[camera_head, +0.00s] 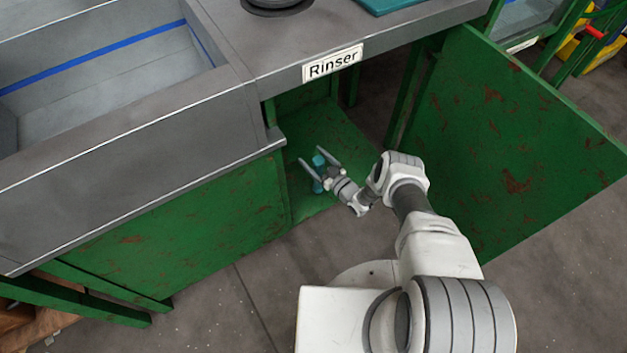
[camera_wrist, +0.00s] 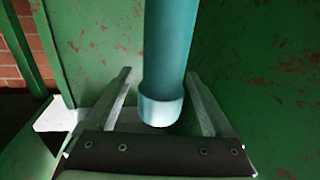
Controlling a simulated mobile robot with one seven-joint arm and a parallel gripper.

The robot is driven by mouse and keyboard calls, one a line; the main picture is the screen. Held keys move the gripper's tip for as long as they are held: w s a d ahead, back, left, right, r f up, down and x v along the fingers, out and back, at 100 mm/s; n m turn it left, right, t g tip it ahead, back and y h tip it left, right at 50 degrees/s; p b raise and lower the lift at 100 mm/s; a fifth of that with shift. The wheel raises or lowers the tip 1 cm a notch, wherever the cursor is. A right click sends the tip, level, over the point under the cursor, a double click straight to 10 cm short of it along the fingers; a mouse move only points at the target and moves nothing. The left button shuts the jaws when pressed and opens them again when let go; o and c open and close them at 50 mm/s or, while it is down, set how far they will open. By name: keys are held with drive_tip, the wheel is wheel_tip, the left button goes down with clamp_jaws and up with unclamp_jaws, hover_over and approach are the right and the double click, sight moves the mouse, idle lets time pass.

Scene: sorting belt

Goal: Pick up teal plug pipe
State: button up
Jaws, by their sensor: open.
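The teal plug pipe (camera_head: 318,161) is in the open green compartment under the Rinser counter. In the wrist view the teal plug pipe (camera_wrist: 167,60) runs down from the top edge and ends in a wider, lighter collar. My gripper (camera_head: 314,160) reaches into the compartment with its fingers on either side of the pipe. In the wrist view my gripper (camera_wrist: 158,85) is open, and gaps show between each finger and the pipe. The pipe's upper end is cut off in the wrist view, and my gripper partly covers it in the head view.
The compartment's green floor (camera_head: 345,140) shows around my gripper. An open green door (camera_head: 510,140) stands to the right of my arm. The grey counter (camera_head: 290,50) with the Rinser sign (camera_head: 332,63) overhangs the opening. A green panel (camera_head: 190,230) closes the left side.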

drive_tip(key=shift+w+a, duration=0.25)
clamp_jaws()
idle(0.3)
